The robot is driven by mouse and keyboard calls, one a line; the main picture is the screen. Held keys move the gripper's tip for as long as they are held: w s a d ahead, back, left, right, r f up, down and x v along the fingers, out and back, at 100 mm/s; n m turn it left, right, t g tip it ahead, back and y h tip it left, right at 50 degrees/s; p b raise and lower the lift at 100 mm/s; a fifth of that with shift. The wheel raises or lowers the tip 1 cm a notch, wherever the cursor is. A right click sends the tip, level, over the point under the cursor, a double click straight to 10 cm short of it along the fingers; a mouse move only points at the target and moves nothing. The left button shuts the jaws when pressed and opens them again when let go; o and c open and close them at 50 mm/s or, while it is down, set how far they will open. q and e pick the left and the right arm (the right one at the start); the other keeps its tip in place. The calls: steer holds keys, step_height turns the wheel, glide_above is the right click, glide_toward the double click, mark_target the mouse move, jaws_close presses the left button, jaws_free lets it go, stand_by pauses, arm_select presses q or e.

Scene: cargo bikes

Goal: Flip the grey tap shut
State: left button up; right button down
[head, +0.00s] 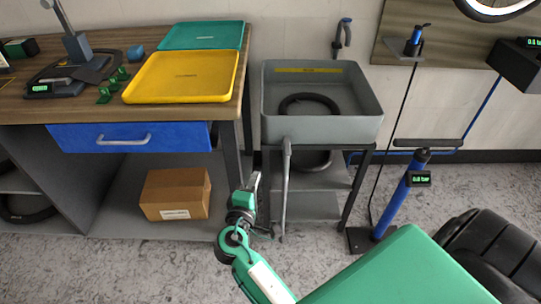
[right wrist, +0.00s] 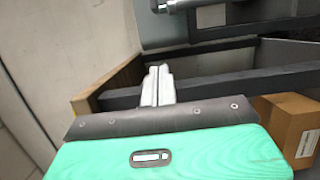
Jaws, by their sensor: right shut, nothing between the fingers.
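A grey basin (head: 374,116) stands on a dark frame in the head view. A grey pipe (head: 286,185) hangs from its front edge, with a small grey fitting at its top that may be the tap. A dark curved spout (head: 342,38) with blue on top is on the wall behind the basin. My right gripper (head: 255,178) is shut and empty, below the basin's front left corner and left of the pipe. In the right wrist view its fingers (right wrist: 158,85) are together, and a grey cylindrical fitting (right wrist: 178,5) shows at the top. My left gripper is out of view.
A wooden workbench (head: 20,108) with a yellow tray (head: 183,77) and a blue drawer (head: 130,136) is at left. A cardboard box (head: 175,193) sits on its lower shelf. A blue pump (head: 393,198) stands at right. A black tyre (head: 310,100) lies in the basin.

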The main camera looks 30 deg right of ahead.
mark_target(287, 145)
steer(key=w+d, duration=0.4)
steer(key=d, duration=0.6)
steer(key=shift+w+d, duration=0.35)
steer(key=shift+w, duration=0.05)
